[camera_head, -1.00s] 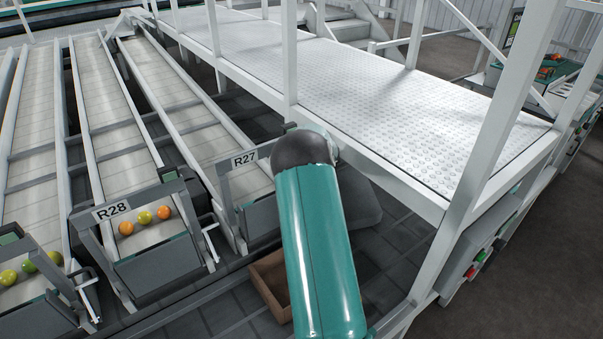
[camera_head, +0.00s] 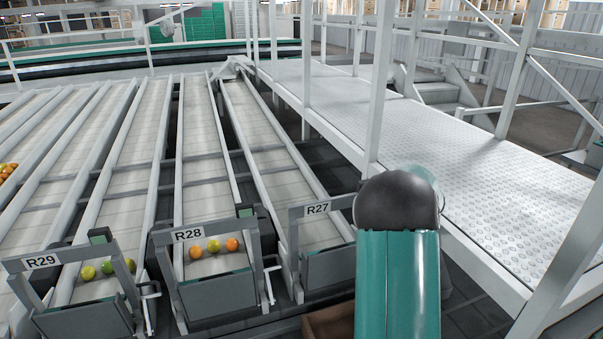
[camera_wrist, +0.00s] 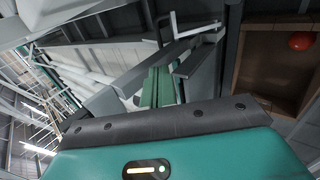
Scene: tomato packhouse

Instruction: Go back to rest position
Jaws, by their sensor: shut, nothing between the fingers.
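The teal housing of my gripper (camera_wrist: 160,148), with a dark bolted edge and a small light, fills the bottom of the wrist view. My gripper is shut and empty; its fingertips are hard to make out against the green and grey parts beyond. In the head view my teal arm link and its dark round joint stand right of the R27 lane, and they hide the gripper there.
A brown crate (camera_wrist: 239,70) holds a red tomato (camera_wrist: 301,41). Chutes R27 (camera_head: 334,267), R28 (camera_head: 219,294) and R29 (camera_head: 85,322) stand to the left; R28 and R29 hold tomatoes. A railed metal walkway (camera_head: 480,175) lies close on the right.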

